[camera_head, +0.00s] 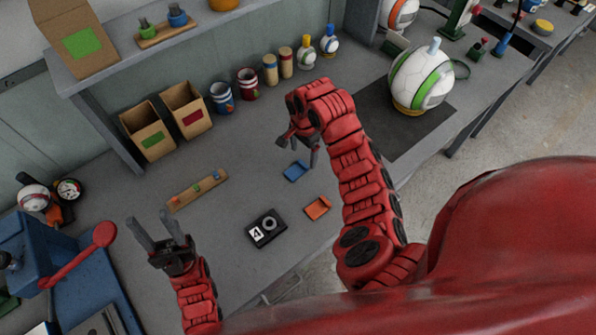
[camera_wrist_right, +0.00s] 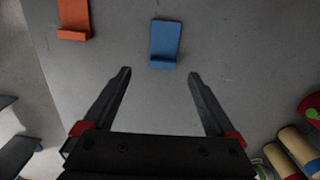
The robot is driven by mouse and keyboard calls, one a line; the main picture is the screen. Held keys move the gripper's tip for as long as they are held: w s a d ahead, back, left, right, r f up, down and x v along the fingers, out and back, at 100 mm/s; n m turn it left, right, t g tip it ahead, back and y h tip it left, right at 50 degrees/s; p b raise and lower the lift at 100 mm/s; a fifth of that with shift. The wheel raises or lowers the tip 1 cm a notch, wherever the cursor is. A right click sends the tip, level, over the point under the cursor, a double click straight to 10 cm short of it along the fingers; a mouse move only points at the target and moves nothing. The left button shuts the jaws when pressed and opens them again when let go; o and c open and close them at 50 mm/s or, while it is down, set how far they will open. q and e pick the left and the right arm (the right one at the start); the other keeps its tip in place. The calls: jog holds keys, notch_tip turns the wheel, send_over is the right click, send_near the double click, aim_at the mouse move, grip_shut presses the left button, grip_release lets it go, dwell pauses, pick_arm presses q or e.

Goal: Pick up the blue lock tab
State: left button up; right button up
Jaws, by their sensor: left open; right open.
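The blue lock tab (camera_head: 296,171) lies flat on the grey workbench, under and just left of my right gripper. In the right wrist view the blue lock tab (camera_wrist_right: 165,42) lies beyond the fingertips, roughly centred between them, not touched. My right gripper (camera_head: 299,150) is open and empty above the bench; its fingers (camera_wrist_right: 160,75) are spread wide in the right wrist view. My left gripper (camera_head: 150,228) is open and empty at the lower left, well away from the tab.
An orange tab (camera_head: 318,208) lies nearby, also in the right wrist view (camera_wrist_right: 73,20). A black numbered block (camera_head: 267,228) and a wooden strip (camera_head: 197,190) lie left. Cans (camera_head: 221,97) line the back; a ball (camera_head: 421,78) stands on a dark mat (camera_head: 382,128). Bench around the blue tab is clear.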

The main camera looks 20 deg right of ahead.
aim_at(302, 164)
jog(key=shift+w+f, duration=0.1)
jog(key=shift+f, duration=0.35)
notch_tip(302, 164, down, 4)
jog(key=shift+w+a+r+p, duration=0.1)
jog(key=shift+r+p, duration=0.15)
jog(key=shift+p, duration=0.15)
jog(key=shift+f, duration=0.55)
jog(key=c, duration=1.4)
jog(key=shift+w+r, duration=0.1)
